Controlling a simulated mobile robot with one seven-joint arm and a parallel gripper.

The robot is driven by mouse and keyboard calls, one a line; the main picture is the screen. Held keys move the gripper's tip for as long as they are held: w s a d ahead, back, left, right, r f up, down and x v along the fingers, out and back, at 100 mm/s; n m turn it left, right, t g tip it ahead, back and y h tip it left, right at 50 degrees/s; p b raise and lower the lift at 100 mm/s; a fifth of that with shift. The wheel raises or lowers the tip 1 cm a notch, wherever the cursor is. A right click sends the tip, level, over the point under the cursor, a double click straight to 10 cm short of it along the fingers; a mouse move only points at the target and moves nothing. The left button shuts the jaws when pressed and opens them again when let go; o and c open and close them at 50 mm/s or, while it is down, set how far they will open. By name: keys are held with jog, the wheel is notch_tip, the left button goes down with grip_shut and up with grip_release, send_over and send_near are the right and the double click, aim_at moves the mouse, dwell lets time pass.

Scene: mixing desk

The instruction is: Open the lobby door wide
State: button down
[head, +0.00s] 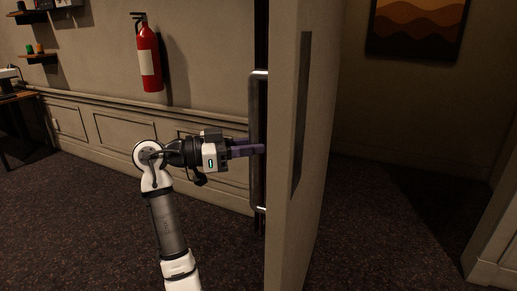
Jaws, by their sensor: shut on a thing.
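The lobby door (315,110) stands ajar and shows nearly edge-on in the head view, right of centre. A long vertical bar handle (257,105) with bright ends is on its left face. My gripper (262,148) reaches in from the left and is shut on the bar handle at about its middle. The purple fingers lie level against the bar. The far fingertip is hard to make out against the dark handle. A dark upright recess (301,115) runs along the door's near edge.
A red fire extinguisher (149,58) hangs on the panelled wall behind my arm. Small shelves (38,58) and a desk (14,97) are at the far left. Right of the door is dark open carpet (380,215), with a wall corner (497,240) at the right edge.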

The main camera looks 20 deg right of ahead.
jog(key=shift+w+a+r, duration=0.1)
jog(key=shift+w+a, duration=0.2)
jog(key=shift+w, duration=0.2)
jog(key=shift+w+a, duration=0.3)
jog(key=shift+w, duration=0.2)
jog(key=c, duration=1.7)
grip_release()
jog(key=shift+c, duration=0.2)
jog(key=o, duration=0.4)
jog(key=shift+d, duration=0.25)
jog(key=shift+a, duration=0.1)
jog(key=w+a+b, duration=0.1)
jog(key=a+b, duration=0.1)
jog(key=a, duration=1.1)
jog(key=shift+w+a, duration=0.3)
jog(key=shift+a, duration=0.1)
